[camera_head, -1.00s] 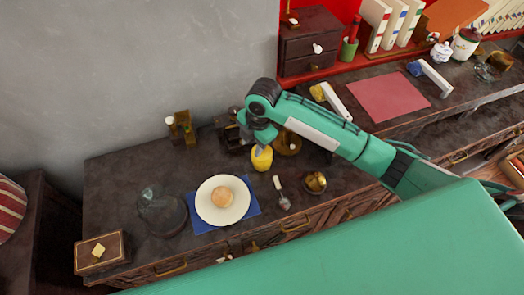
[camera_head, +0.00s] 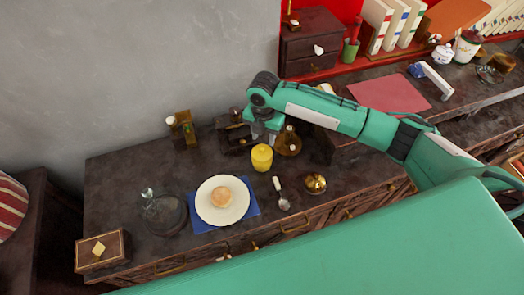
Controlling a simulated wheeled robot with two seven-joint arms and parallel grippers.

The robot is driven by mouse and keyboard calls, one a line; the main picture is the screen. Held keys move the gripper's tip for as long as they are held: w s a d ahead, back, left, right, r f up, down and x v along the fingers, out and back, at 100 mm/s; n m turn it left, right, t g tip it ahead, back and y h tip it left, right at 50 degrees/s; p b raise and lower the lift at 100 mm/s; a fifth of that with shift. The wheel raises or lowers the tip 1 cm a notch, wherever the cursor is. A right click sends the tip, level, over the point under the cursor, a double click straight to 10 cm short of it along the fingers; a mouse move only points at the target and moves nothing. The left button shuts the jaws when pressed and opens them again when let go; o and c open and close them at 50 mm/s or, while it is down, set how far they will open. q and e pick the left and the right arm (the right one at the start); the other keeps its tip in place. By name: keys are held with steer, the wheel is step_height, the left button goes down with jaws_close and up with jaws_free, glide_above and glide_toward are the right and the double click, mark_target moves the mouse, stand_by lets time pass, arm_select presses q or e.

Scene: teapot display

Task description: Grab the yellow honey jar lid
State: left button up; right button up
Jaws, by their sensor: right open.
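The yellow honey jar (camera_head: 261,160) stands upright on the dark counter, right of the white plate. Its yellow lid (camera_head: 262,151) is on top and in clear view. My right gripper (camera_head: 261,138) points down just behind the jar, close to the lid. It is open and empty; in this view it looks apart from the lid, though the exact gap is hard to judge. My left gripper is not in view.
A brown bottle (camera_head: 288,142) stands close right of my gripper, with a dark object (camera_head: 234,137) to its left. A plate (camera_head: 240,208) with a bun, a spoon (camera_head: 281,195) and a brass bowl (camera_head: 314,183) lie in front. A glass dome (camera_head: 165,213) stands left.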

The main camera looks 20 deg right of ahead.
mark_target(262, 148)
steer(key=shift+a+f, duration=0.1)
steer(key=shift+f, duration=0.5)
step_height(262, 148, down, 4)
steer(key=shift+a+f+p, duration=0.15)
steer(key=shift+p, duration=0.6)
steer(key=shift+c, duration=0.4)
jaws_close()
